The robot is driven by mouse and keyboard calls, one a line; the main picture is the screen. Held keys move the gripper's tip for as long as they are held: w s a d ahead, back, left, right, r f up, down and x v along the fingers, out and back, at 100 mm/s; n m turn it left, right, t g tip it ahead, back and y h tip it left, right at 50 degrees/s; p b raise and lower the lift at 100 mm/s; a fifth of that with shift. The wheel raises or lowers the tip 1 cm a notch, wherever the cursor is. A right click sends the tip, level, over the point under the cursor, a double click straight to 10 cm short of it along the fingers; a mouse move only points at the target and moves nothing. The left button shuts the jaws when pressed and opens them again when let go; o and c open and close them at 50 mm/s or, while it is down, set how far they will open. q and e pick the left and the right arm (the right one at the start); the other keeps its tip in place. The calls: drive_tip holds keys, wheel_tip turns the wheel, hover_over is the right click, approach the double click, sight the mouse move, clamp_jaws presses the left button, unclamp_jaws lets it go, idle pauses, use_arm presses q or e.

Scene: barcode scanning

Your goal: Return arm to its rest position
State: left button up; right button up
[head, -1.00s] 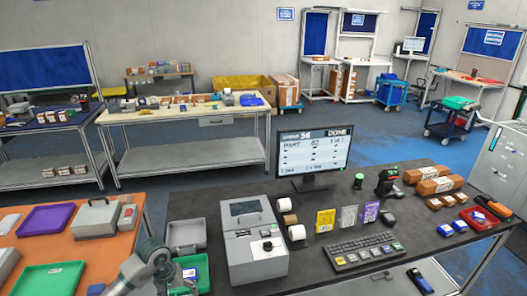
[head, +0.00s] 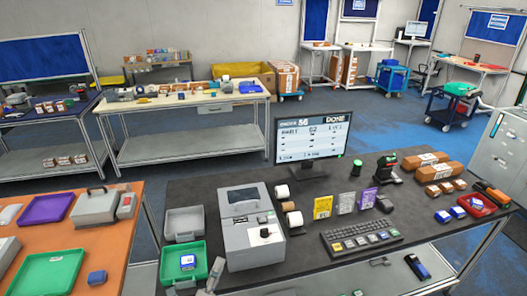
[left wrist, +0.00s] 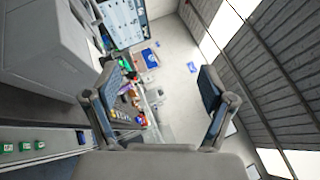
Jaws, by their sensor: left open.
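My left gripper (left wrist: 162,76) shows in the left wrist view with its two dark fingers spread wide and nothing between them. In the head view only a small grey part, apparently of my left gripper (head: 213,277), shows at the bottom edge, just right of the green bin (head: 205,262). A blue-and-white item (head: 188,262) lies in that bin, apart from the gripper. The rest of the left arm is out of the head view. My right gripper is not in view.
A grey machine (head: 250,237), a monitor (head: 313,138) reading DONE and a keyboard (head: 360,241) stand on the dark table (head: 410,215). An empty grey bin (head: 184,222) is behind the green one. An orange table (head: 115,240) with trays is at left.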

use_arm(q)
drive_tip(key=s+a+f+n+g+y, duration=0.4)
drive_tip(key=f+n, duration=0.4)
drive_tip(key=f, duration=0.1)
drive_tip(key=s+a+f+n+g+y, duration=0.4)
drive_tip(key=f+n, duration=0.4)
drive_tip(key=s+f+n+g+h, duration=0.1)
drive_tip(key=s+f+n+g, duration=0.4)
drive_tip(key=s, duration=0.5)
drive_tip(key=s+f+n+g, duration=0.2)
drive_tip(key=s+f+g, duration=0.3)
drive_tip(key=s, duration=0.4)
wheel_tip(320, 180, down, 25)
drive_tip(key=s, duration=0.2)
drive_tip(key=s+a+f+g, duration=0.1)
drive_tip(key=s+a+f, duration=0.2)
drive_tip(key=s+f, duration=1.5)
drive_tip(key=shift+a+f, duration=0.15)
drive_tip(key=shift+a, duration=0.05)
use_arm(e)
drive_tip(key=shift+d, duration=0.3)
